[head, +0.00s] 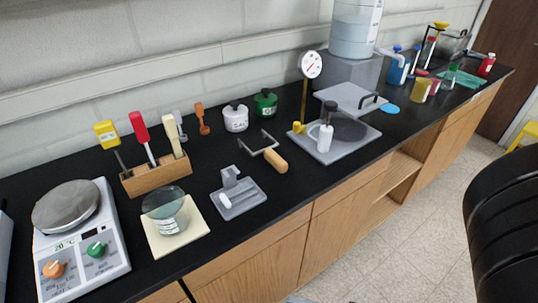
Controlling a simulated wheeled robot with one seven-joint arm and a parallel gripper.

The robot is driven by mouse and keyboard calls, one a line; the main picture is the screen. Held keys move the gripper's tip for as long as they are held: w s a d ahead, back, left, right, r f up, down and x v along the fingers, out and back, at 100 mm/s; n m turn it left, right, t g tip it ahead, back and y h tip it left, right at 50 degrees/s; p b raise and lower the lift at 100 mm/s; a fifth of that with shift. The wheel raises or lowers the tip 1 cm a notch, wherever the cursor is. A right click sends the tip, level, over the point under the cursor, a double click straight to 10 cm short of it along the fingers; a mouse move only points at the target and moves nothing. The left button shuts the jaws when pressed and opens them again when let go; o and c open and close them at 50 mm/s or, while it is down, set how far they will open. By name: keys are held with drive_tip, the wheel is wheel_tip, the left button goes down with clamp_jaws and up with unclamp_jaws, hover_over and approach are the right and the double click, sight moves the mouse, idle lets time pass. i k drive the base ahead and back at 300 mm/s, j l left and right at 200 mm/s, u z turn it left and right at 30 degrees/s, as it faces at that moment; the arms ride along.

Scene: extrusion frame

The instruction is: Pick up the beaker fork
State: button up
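The beaker fork (275,159) lies on the black counter in the middle of the head view. My gripper is not in view.
The grey stand (238,192), a glass dish on a cream pad (177,240) and a hot plate (80,225) stand to the left. A wooden tool block (155,177) is behind. The grey plate (355,142) carries a white bottle (325,138). A dark ribbed shape fills the right edge.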

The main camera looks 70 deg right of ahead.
sight(278, 163)
drive_tip(key=i+j, duration=0.15)
drive_tip(key=i+j+z, duration=0.1)
drive_tip(key=j+z, duration=0.15)
drive_tip(key=i+j+z, duration=0.1)
drive_tip(key=j+z, duration=0.4)
drive_tip(key=j, duration=0.15)
drive_tip(key=z, duration=0.9)
drive_tip(key=i+j, duration=0.05)
